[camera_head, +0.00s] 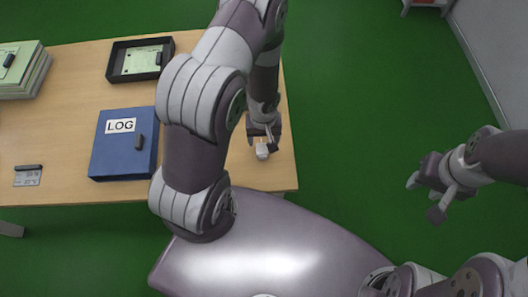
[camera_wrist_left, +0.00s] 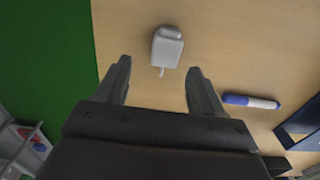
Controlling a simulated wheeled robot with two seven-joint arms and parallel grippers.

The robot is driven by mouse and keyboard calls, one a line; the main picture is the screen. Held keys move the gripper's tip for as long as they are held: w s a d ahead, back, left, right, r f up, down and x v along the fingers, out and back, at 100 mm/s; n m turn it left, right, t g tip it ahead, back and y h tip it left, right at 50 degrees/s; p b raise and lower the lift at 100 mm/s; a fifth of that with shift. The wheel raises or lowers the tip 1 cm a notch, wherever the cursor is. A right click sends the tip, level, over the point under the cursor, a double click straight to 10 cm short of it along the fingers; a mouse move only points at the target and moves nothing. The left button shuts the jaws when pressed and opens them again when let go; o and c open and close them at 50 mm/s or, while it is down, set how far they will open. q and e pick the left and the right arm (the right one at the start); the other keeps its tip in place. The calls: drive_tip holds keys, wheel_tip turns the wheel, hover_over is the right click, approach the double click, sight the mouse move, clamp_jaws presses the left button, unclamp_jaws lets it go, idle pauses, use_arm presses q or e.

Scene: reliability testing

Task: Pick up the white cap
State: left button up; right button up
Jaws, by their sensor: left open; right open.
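The white cap (camera_head: 262,152) lies on the wooden table near its right edge. In the left wrist view the cap (camera_wrist_left: 167,50) is a small whitish block with a rounded end and a thin stub pointing towards my gripper. My left gripper (camera_head: 261,141) is above the table close to the cap. In its wrist view the fingers (camera_wrist_left: 158,68) are apart and empty, with the cap just beyond the gap between their tips, not gripped. My right gripper (camera_head: 424,198) is open and empty over the green floor, right of the table.
A blue LOG box (camera_head: 112,165), a black tray (camera_head: 111,65) with a green board and a green stack (camera_head: 22,75) are on the table. A small card (camera_head: 28,179) lies at left. A blue-and-white marker (camera_wrist_left: 250,101) lies right of the cap in the wrist view.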

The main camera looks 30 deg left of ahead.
sight(262, 147)
use_arm(q)
drive_tip(key=f, duration=0.2)
drive_tip(key=s+f+b, duration=0.1)
drive_tip(key=f, duration=0.1)
drive_tip(key=shift+a+f, duration=0.1)
drive_tip(key=shift+f, duration=0.1)
drive_tip(key=shift+w, duration=0.1)
drive_tip(key=shift+c, duration=0.6)
drive_tip(key=c, duration=0.9)
